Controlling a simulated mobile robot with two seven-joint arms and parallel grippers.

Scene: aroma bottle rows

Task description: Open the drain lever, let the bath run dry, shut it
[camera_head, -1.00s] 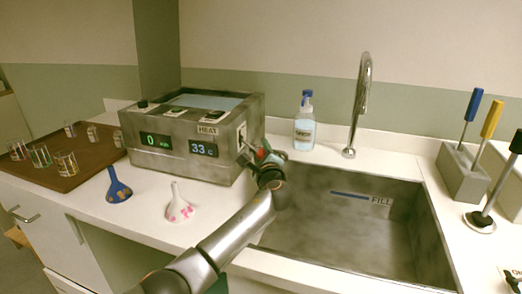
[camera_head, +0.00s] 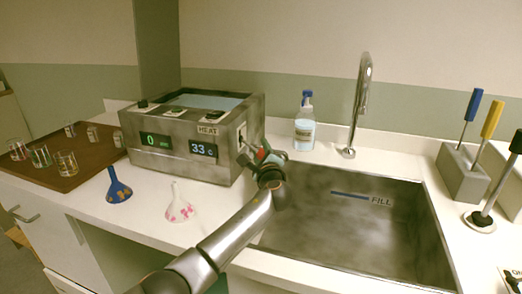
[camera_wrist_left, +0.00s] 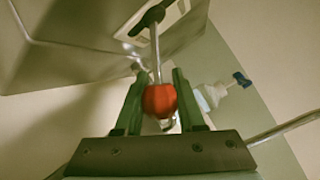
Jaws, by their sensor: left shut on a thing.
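The bath (camera_head: 180,160) is a grey metal box on the counter, with pale blue water (camera_head: 205,102) showing in its open top. Its displays read 0 and 33 C. The drain lever is on its right side; in the left wrist view its metal rod (camera_wrist_left: 155,50) ends in a red knob (camera_wrist_left: 159,100). My left gripper (camera_head: 264,154) is at that side, and in the left wrist view its two green-grey fingers (camera_wrist_left: 158,92) are shut on the red knob. The lever's pivot is partly hidden in the head view. My right gripper is not in view.
A sink (camera_head: 340,225) marked FILL lies to the right, with a tall tap (camera_head: 360,105) and a soap bottle (camera_head: 304,130) behind it. A brown tray (camera_head: 85,170) with several glasses is at left.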

